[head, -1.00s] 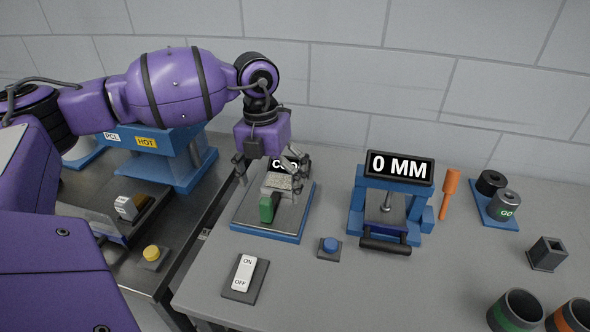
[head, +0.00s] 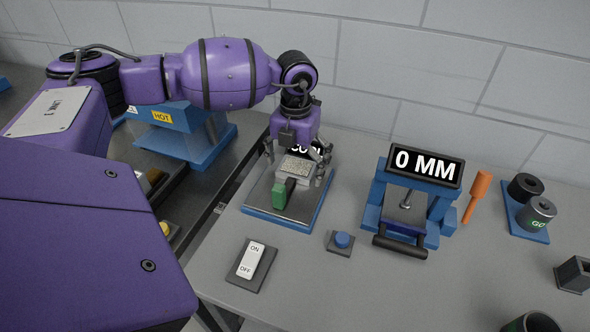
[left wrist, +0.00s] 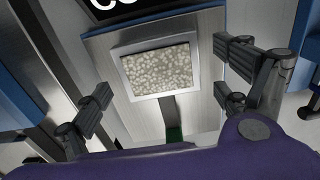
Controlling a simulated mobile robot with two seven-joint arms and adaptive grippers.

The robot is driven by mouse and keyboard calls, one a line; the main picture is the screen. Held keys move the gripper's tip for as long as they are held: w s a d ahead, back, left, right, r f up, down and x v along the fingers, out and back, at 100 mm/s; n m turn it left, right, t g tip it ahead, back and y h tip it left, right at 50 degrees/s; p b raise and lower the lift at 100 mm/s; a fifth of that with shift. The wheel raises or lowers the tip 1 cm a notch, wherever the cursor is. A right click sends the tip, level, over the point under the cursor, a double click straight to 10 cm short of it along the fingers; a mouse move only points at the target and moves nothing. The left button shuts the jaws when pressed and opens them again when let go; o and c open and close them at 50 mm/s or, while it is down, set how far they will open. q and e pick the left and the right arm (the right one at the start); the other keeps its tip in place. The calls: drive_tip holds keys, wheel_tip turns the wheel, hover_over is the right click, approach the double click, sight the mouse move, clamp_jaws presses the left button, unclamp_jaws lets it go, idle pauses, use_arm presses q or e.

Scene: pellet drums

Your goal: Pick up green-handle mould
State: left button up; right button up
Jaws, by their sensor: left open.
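The green-handle mould is a grey square frame (left wrist: 158,68) filled with pale pellets, seen in the left wrist view. In the head view its pellet-filled top (head: 297,167) and green handle (head: 280,195) show, the handle pointing toward the front. It rests on a metal plate with a blue base (head: 285,225). My left gripper (head: 298,168) is open above the mould, its fingers apart on either side of it. In the left wrist view the open fingers (left wrist: 160,105) are nearer the camera than the mould, and most of the handle is hidden. My right gripper is not in view.
A black display stands behind the plate, partly hidden. A blue gauge reading 0 MM (head: 424,166) stands to the right. An ON/OFF switch (head: 251,261) and a blue button (head: 342,240) are in front. An orange-handled tool (head: 477,195) and GO canister (head: 537,213) lie farther right.

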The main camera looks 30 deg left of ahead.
use_arm(q)
drive_tip(key=c, duration=1.3)
drive_tip(key=shift+c, duration=0.2)
